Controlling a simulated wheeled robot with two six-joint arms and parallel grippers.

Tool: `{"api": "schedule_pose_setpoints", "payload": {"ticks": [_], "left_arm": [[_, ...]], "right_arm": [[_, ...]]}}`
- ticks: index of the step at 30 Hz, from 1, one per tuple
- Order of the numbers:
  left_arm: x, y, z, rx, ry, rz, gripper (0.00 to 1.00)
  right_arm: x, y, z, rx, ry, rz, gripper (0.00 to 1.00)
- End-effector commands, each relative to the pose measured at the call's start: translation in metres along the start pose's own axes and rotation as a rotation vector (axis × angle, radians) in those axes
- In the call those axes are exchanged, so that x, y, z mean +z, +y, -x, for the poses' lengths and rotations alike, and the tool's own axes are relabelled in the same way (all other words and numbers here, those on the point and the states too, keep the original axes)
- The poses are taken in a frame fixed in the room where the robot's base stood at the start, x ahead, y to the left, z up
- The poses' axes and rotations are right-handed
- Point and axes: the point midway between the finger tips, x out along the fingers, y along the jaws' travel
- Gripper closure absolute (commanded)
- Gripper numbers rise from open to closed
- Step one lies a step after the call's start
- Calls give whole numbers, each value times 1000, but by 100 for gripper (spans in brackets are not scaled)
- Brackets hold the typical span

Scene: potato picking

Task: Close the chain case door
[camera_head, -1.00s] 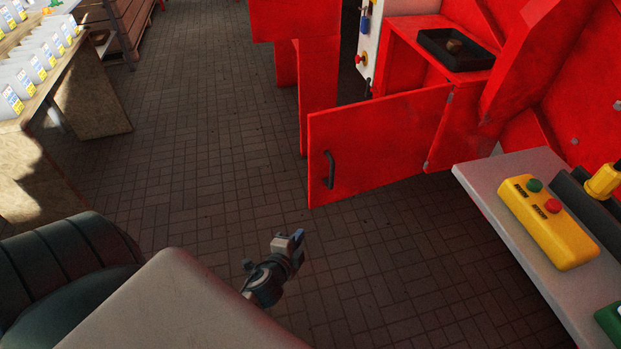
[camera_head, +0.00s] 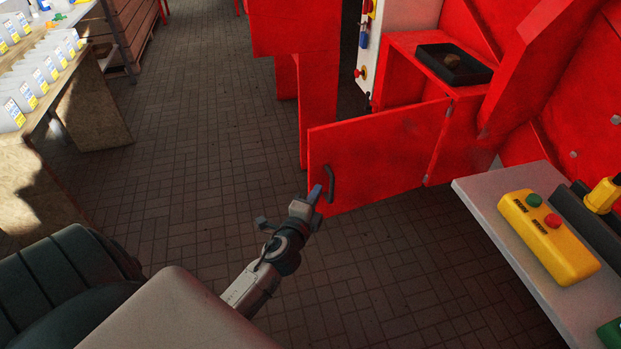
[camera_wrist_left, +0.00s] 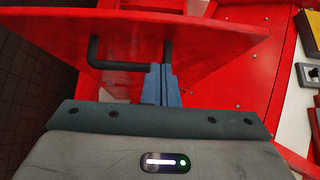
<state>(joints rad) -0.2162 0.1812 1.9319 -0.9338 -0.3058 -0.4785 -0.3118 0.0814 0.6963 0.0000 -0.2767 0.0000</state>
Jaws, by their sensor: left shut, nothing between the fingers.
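The red chain case door (camera_head: 385,155) stands swung open, hinged at its right side, with a black handle (camera_head: 329,184) near its free left edge. My left gripper (camera_head: 315,194) is shut and empty, its fingertips close beside the handle. In the left wrist view the blue-grey fingertips (camera_wrist_left: 160,84) point at the red door panel (camera_wrist_left: 215,48), next to the black handle bar (camera_wrist_left: 125,66). I cannot tell whether they touch the handle or the door. My right gripper is not in view.
A grey table (camera_head: 490,195) with a yellow button box (camera_head: 549,236) stands to the right. A black tray (camera_head: 455,65) sits on the red machine. A wooden table with several labelled bags (camera_head: 38,70) is at the far left. The brick floor (camera_head: 190,150) between is clear.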

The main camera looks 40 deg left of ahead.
Motion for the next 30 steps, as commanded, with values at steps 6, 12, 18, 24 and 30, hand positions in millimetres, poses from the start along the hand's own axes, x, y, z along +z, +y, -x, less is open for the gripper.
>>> {"api": "schedule_pose_setpoints", "payload": {"ticks": [6, 12, 18, 24, 30], "left_arm": [[19, 0, -28, 0, 1, -4, 100], [28, 0, -36, 0, 1, 0, 100], [28, 0, -37, 1, 0, 2, 100], [29, 0, -37, 1, 3, 1, 100], [37, 2, -47, 0, 34, -3, 100]], "right_arm": [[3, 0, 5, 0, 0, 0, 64], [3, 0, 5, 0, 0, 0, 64], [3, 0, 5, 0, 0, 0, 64], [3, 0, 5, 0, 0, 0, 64], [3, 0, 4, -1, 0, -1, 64]]}}
